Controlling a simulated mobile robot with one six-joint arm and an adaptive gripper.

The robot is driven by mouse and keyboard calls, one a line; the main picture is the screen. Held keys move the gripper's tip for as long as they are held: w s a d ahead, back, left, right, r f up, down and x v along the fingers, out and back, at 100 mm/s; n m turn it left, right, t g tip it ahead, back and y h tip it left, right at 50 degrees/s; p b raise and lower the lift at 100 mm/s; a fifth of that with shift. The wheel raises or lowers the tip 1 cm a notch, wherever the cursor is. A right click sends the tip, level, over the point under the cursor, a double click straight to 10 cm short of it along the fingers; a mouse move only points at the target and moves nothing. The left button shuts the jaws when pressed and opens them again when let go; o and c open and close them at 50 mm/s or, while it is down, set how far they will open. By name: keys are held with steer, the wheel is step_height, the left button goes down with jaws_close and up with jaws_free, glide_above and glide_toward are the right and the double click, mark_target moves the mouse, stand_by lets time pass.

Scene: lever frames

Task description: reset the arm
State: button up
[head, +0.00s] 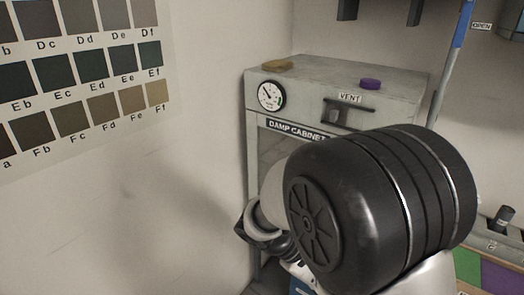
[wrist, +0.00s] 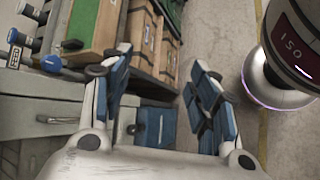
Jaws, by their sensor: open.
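My gripper (wrist: 158,70) is open in the wrist view, with its two blue-padded fingers spread apart and nothing between them. Beyond the fingers lie the concrete floor and the lower part of a shelf. In the head view, my arm's large black joint fills the lower right in front of a grey cabinet labelled DAMP CABINET (head: 350,75). My gripper's fingers cannot be made out there.
The cabinet carries a dial (head: 271,95), a VENT slider (head: 335,115), a yellowish sponge-like block (head: 277,66) and a purple piece (head: 370,84). A colour chart (head: 85,70) hangs on the left wall. In the wrist view, wooden crates (wrist: 145,35) stand on shelving; floor (wrist: 215,35) is clear.

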steer(key=s+a+r+m+t+y, duration=0.3)
steer(key=s+r+m+t+y, duration=0.3)
steer(key=s+r+y, duration=0.3)
steer(key=s+r+m, duration=0.1)
steer(key=s+r, duration=0.2)
steer(key=s, duration=0.1)
steer(key=shift+s+a+y, duration=0.25)
steer(key=shift+s+y, duration=0.05)
steer(key=shift+s, duration=0.05)
stand_by(0.3)
